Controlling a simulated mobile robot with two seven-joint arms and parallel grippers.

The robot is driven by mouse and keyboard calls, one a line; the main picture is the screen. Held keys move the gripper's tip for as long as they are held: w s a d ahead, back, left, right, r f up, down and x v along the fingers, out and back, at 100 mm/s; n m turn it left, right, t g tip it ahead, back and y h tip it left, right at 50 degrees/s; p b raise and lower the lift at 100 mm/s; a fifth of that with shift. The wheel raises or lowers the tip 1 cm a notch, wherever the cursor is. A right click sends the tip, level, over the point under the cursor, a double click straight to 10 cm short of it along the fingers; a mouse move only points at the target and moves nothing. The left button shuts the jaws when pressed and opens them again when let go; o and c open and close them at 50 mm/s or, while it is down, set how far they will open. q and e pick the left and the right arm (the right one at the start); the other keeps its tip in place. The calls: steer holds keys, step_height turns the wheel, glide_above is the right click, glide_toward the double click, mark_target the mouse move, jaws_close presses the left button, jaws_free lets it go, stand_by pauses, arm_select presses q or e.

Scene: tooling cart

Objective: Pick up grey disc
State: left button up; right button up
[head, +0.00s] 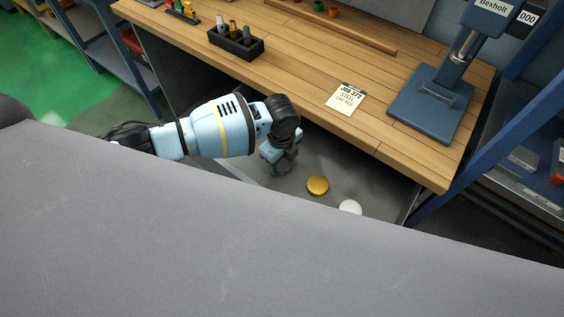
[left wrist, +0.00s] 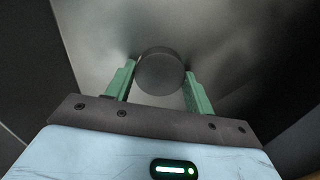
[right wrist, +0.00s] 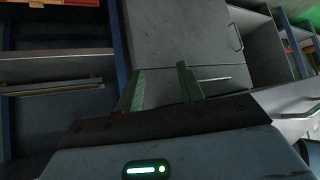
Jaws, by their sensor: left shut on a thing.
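The grey disc (left wrist: 160,72) shows dark and round between the two green fingers of my left gripper (left wrist: 160,80) in the left wrist view. The fingers close on its opposite sides. In the head view my left gripper (head: 280,160) is low over the grey drawer floor, below the bench's front edge, and the disc is hard to make out there. I cannot tell whether the disc is clear of the floor. My right gripper (right wrist: 160,85) shows in the right wrist view with its fingers apart and nothing between them, facing grey cabinet fronts.
A gold disc (head: 317,185) and a white disc (head: 350,207) lie in the drawer (head: 300,190), right of my left gripper. The wooden bench (head: 300,75) overhangs behind, with a dark holder (head: 236,44), a job card (head: 345,98) and a blue press (head: 432,105).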

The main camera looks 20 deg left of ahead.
arm_select(q)
steer(key=shift+r, duration=0.1)
step_height(320, 180, up, 10)
steer(key=shift+p, duration=0.4)
step_height(320, 180, up, 7)
steer(key=n, duration=1.2)
glide_above(281, 163)
steer(key=s+a, duration=0.4)
steer(key=s+a+r+n, duration=0.3)
steer(key=s+r+n, duration=0.2)
steer(key=n, duration=0.6)
steer(key=shift+a, duration=0.3)
steer(key=shift+w+d+r, duration=0.1)
steer(key=shift+d, duration=0.05)
